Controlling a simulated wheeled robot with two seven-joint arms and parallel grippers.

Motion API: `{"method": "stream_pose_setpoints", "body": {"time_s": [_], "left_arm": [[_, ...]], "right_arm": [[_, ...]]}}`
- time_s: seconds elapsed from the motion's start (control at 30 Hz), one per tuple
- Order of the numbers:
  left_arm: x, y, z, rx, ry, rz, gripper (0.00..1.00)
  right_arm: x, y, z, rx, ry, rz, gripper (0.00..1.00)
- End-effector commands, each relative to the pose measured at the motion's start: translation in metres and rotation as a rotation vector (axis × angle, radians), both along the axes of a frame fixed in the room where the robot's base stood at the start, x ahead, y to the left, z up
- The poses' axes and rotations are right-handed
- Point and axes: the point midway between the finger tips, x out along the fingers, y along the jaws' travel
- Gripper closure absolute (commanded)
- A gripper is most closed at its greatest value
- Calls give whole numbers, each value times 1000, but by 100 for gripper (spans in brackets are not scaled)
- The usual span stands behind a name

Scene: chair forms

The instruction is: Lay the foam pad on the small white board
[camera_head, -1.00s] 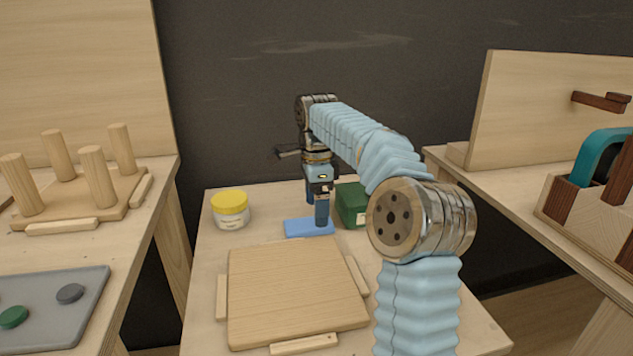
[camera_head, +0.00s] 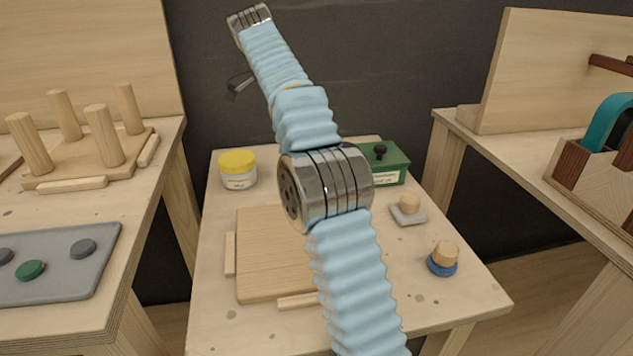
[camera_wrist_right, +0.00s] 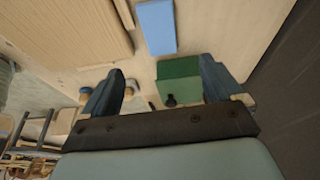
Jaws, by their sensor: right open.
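The blue foam pad (camera_wrist_right: 157,27) lies flat on the middle table in the right wrist view, apart from my gripper. In the head view my right arm hides it. My right gripper (camera_wrist_right: 162,66) is open and empty, with its two dark fingers wide apart. The gripper is not clearly visible in the head view, where the arm reaches up and away. The only board on the middle table is a pale wooden one (camera_head: 265,255) with low cleats at its edges, partly behind my arm. I cannot pick out a distinctly white board. My left gripper is not in view.
A yellow-lidded jar (camera_head: 238,170) and a green box (camera_head: 390,165) stand at the back of the middle table. Two knobbed pieces, one on a grey base (camera_head: 410,218) and one on blue (camera_head: 442,267), stand at its right. Side tables flank it.

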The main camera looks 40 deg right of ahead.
Motion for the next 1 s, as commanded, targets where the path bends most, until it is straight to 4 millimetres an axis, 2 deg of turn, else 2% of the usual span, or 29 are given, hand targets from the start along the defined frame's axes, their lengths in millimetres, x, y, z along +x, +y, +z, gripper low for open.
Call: {"method": "stream_pose_setpoints", "body": {"time_s": [0.1,0.27,0.43,0.7,0.87,1.0], "left_arm": [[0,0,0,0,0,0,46],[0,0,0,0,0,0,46],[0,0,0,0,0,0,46],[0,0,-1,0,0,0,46],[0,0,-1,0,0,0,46],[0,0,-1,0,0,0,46]], "right_arm": [[2,11,6,-52,13,0,6],[-1,6,-2,-53,22,-8,6],[-5,2,-19,-59,17,0,6],[-13,-14,-63,-62,18,-1,6],[-15,-18,-74,-62,16,-2,6],[-17,-25,-93,-61,19,-2,6]]}}
